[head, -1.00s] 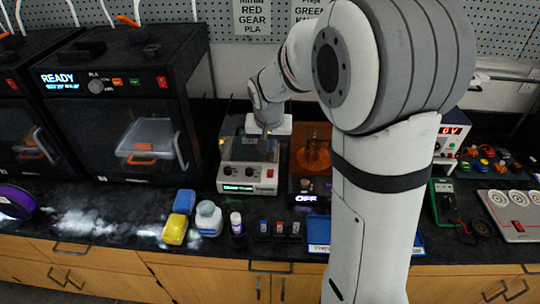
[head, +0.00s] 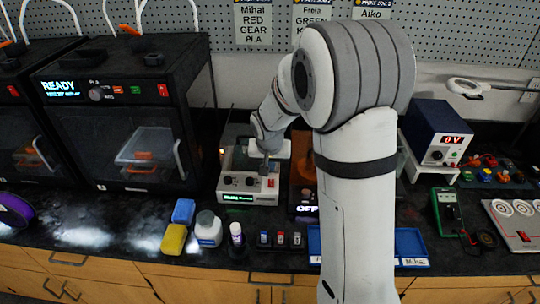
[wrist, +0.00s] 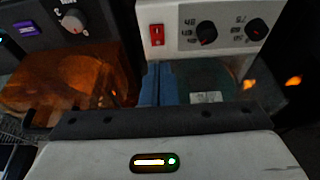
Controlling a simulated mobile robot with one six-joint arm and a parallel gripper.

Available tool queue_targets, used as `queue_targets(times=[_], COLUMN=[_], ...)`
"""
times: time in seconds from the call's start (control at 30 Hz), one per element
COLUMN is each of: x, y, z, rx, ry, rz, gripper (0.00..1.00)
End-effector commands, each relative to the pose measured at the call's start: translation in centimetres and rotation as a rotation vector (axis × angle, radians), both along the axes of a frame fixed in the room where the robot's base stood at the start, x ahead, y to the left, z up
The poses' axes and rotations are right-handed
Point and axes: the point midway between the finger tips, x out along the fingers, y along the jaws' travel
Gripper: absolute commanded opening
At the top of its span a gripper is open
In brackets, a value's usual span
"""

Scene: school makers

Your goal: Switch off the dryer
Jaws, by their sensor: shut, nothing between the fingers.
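The dryer appears to be the white box (head: 232,187) with two black knobs, a red switch and a lit green display, standing on the dark counter in the head view. Its front panel also shows in the wrist view (wrist: 181,14). The red switch (wrist: 156,35) sits beside the knobs there; it also shows in the head view (head: 270,183). My gripper (head: 265,170) is shut and empty, pointing down close to the switch. In the wrist view the fingertips (wrist: 158,66) are just below the switch; I cannot tell whether they touch. The switch's rocker position is unclear.
An orange-covered unit (head: 302,172) reading OFF stands close to the right of the dryer. A black printer (head: 120,110) reading READY is on the left. Bottles, including a white one (head: 208,230), and small vials stand in front. Blue trays (head: 411,244) lie at right.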

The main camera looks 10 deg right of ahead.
Motion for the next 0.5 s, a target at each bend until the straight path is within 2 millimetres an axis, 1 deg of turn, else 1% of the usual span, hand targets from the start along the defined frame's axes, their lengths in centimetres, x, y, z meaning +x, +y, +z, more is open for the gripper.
queue_targets(times=[0.03, 0.2, 0.3, 0.5], x=[0.3, 0.9, 1.0, 1.2], y=[-0.1, -0.2, -0.3, -0.3], z=[-1.1, -3.8, -5.0, -6.0], rx=[-0.001, 0.000, -0.001, 0.000], ry=[0.005, 0.004, 0.002, 0.000], rz=[0.000, 0.001, 0.002, 0.001], gripper=[0.00, 0.00, 0.00, 0.00])
